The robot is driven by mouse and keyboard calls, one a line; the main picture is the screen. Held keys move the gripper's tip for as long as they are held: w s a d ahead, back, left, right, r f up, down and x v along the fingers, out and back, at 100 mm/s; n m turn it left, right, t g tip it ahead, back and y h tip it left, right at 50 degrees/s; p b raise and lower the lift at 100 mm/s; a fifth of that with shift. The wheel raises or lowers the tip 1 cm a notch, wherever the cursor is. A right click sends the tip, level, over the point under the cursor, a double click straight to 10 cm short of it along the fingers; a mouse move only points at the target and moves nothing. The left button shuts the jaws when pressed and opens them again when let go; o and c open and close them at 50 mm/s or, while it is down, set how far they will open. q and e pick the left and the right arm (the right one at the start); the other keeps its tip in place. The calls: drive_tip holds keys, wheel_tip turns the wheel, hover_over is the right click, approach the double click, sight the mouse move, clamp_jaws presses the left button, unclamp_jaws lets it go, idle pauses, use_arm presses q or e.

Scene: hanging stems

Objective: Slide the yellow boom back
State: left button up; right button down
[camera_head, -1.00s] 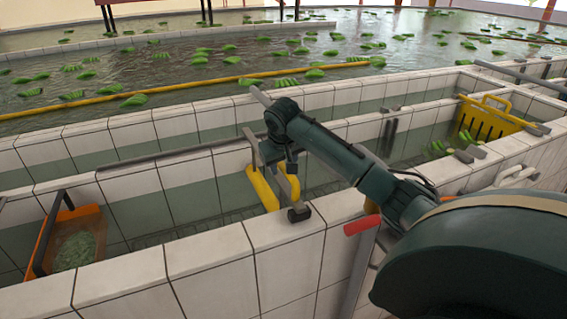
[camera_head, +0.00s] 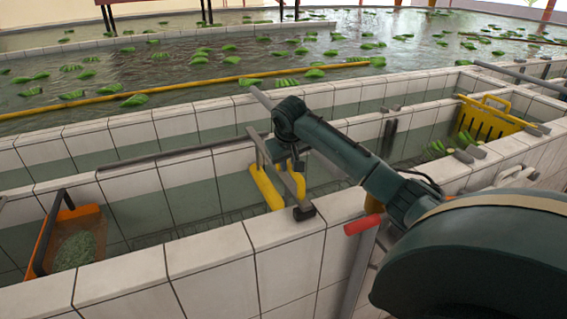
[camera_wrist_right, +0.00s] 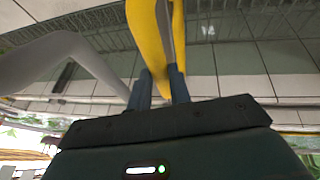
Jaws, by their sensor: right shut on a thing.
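The yellow boom (camera_head: 266,187) hangs in the narrow tiled channel as rounded yellow lengths under a grey bar (camera_head: 273,161). The bar spans the channel, and its dark end block (camera_head: 304,211) rests on the near wall. My right gripper (camera_head: 295,165) is low over the boom, its fingertips partly hidden. In the right wrist view the two fingers (camera_wrist_right: 161,84) are shut on a part of the yellow boom (camera_wrist_right: 152,35), which runs up the picture from between them. My left gripper is not in view.
An orange scoop (camera_head: 75,225) with green matter sits at the channel's left. A yellow slotted crate (camera_head: 487,121) stands at the right, near green bunches (camera_head: 437,149). A long yellow floating tube (camera_head: 190,90) crosses the pool behind. A red handle (camera_head: 363,224) is beside my arm.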

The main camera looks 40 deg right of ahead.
drive_tip(key=d, duration=0.2)
drive_tip(key=shift+s+d+r, duration=0.1)
drive_tip(key=shift+s+d, duration=0.3)
drive_tip(key=c, duration=1.3)
unclamp_jaws()
drive_tip(key=shift+d, duration=0.1)
drive_tip(key=b+v, duration=0.1)
drive_tip(key=v, duration=1.2)
